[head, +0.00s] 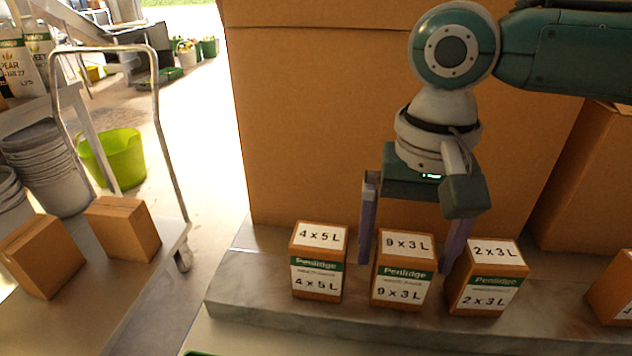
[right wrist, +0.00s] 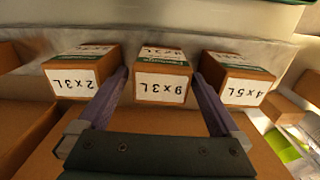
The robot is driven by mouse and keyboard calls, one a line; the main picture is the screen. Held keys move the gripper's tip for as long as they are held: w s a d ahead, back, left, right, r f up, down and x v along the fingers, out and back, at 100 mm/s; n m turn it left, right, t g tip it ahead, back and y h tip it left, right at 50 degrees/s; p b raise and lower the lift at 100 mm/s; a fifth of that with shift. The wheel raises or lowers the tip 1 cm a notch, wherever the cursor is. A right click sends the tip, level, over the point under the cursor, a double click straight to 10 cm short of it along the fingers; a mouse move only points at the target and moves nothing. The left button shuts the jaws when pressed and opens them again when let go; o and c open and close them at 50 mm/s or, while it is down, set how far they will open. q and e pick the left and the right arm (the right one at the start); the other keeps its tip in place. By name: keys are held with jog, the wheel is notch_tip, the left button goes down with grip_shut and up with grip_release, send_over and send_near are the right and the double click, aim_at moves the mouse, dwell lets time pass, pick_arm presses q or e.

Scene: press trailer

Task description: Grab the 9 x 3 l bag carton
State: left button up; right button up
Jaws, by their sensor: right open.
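The 9 x 3 L bag carton (head: 402,270) is a small brown box with a white and green Pendridge label. It stands upright in the middle of a row of three on a grey ledge (head: 250,290). My right gripper (head: 412,262) is open above and behind it, with one finger to each side. In the right wrist view the 9 x 3 L carton (right wrist: 163,80) shows between the two fingers (right wrist: 163,85), with a gap on both sides; contact is not visible. My left gripper is not in view.
The 4 x 5 L carton (head: 319,262) stands close on the left and the 2 x 3 L carton (head: 486,278) close on the right. A large brown box (head: 310,120) rises behind the row. A trolley (head: 110,270) with two plain boxes stands at left.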

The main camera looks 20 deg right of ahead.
jog(key=c, duration=1.4)
